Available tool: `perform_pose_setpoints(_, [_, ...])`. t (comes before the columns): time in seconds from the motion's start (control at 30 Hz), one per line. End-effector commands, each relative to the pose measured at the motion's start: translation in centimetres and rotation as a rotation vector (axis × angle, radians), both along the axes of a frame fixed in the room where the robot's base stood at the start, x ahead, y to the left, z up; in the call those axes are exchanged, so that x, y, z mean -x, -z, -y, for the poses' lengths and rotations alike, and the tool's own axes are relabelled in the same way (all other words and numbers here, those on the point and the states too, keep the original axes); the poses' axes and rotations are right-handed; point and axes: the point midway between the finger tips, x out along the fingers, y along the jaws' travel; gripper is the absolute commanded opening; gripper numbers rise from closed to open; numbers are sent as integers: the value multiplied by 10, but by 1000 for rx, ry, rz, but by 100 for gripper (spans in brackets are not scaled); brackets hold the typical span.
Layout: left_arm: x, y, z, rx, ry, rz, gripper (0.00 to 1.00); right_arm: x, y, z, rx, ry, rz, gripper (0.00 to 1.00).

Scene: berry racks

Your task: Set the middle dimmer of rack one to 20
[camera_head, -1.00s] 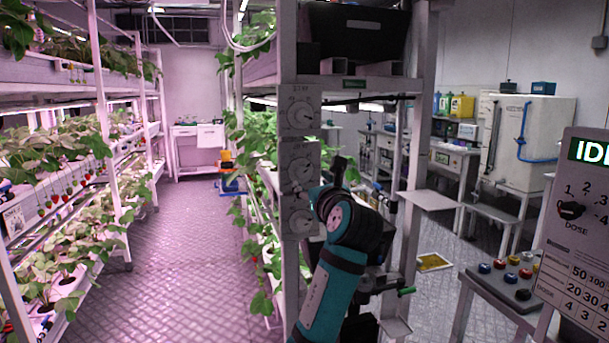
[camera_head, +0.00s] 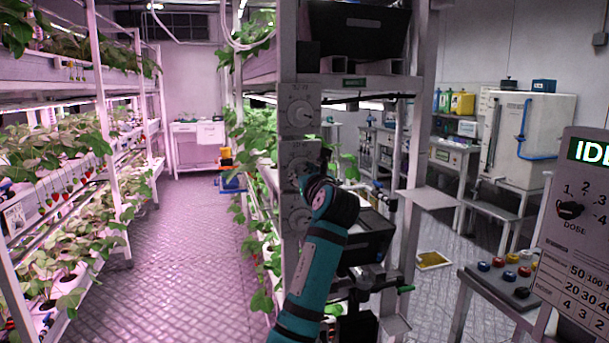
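Three dimmer dials are stacked on the front post of the rack in the middle of the view. The top dimmer (camera_head: 299,112) is fully visible. The middle dimmer (camera_head: 292,158) is partly covered by my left gripper (camera_head: 322,160), so its setting cannot be read. The bottom dimmer (camera_head: 296,220) is partly covered by my teal arm. The gripper is at the middle dimmer's right side; its fingers are small and dark, and I cannot tell whether they are open or touching the knob. My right gripper is not in view.
A grey panel with a dose knob (camera_head: 570,209) stands at the right, beside a small table with coloured buttons (camera_head: 511,275). Plant racks (camera_head: 80,80) line the left. The aisle floor (camera_head: 190,240) between the racks is clear.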

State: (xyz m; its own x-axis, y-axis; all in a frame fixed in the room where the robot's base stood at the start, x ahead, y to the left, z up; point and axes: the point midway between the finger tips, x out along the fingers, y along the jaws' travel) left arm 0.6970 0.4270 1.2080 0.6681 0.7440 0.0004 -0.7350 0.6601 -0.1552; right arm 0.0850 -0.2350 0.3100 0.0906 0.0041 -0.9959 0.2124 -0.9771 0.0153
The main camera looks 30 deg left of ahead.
Motion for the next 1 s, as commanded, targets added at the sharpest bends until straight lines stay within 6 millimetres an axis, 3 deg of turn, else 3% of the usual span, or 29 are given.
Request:
perform_pose_setpoints(0.03, [0,0,0,0,0,0,21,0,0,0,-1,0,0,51])
perform_pose_setpoints(0.2, [0,0,0,0,0,0,0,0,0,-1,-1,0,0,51])
perform_pose_setpoints(0.57, [0,-2,0,34,-1,39,0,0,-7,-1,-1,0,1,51])
perform_pose_setpoints(1.0, [-1,-2,0,256,-1,297,0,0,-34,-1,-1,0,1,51])
